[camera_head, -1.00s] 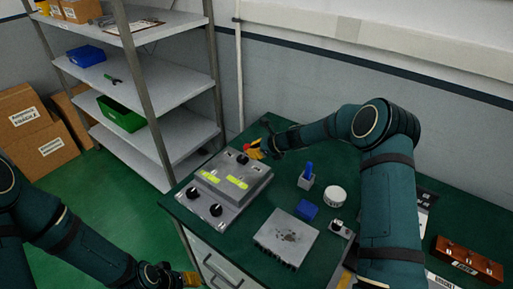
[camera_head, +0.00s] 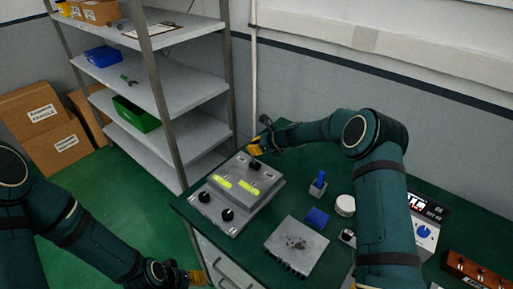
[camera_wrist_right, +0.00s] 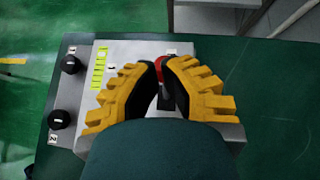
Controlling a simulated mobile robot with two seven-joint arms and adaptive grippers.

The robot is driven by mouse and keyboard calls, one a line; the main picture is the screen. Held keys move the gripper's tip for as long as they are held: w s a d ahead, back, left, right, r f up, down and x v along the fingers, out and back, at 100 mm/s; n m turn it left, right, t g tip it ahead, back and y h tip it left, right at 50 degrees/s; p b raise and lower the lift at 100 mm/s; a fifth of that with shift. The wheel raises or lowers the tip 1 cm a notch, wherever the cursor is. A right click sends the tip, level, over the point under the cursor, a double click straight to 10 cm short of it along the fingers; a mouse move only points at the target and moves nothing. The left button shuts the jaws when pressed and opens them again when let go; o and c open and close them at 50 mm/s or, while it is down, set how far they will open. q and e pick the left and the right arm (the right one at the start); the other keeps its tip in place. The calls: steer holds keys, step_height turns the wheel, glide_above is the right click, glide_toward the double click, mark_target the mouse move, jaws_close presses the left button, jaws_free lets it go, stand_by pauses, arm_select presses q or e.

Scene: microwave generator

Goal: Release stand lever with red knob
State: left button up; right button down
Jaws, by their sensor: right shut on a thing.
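The grey generator box (camera_head: 238,190) stands at the left end of the green table, with black knobs and yellow-green labels on it. My right gripper (camera_head: 256,147) is at the box's far edge. In the right wrist view the yellow-padded fingers of this gripper (camera_wrist_right: 163,72) are shut on the lever with the red knob (camera_wrist_right: 159,68). Only a sliver of red and a dark part below it show between the fingers; the rest is hidden. My left gripper (camera_head: 197,278) hangs low in front of the table, away from the box; its finger opening is unclear.
Right of the box lie a grey finned block (camera_head: 296,246), a blue block (camera_head: 317,217), a blue-handled piece (camera_head: 318,184) and a white round container (camera_head: 345,205). A grey shelf rack (camera_head: 180,88) stands behind on the left. Cardboard boxes (camera_head: 45,135) sit on the floor.

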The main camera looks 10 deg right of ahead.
steer(key=shift+w+a+f, duration=0.1)
steer(key=shift+w+a, duration=0.35)
steer(key=shift+w, duration=0.1)
steer(key=shift+w+a, duration=0.2)
steer(key=shift+w, duration=0.1)
stand_by(0.3)
steer(key=shift+s+d+r+p, duration=0.2)
steer(key=shift+d+r+p, duration=0.2)
steer(key=s+d+r+p, duration=0.1)
steer(key=d+r, duration=0.2)
steer(key=r, duration=0.8)
steer(key=shift+r, duration=0.25)
steer(key=shift+s+d, duration=0.1)
steer(key=shift+s, duration=0.05)
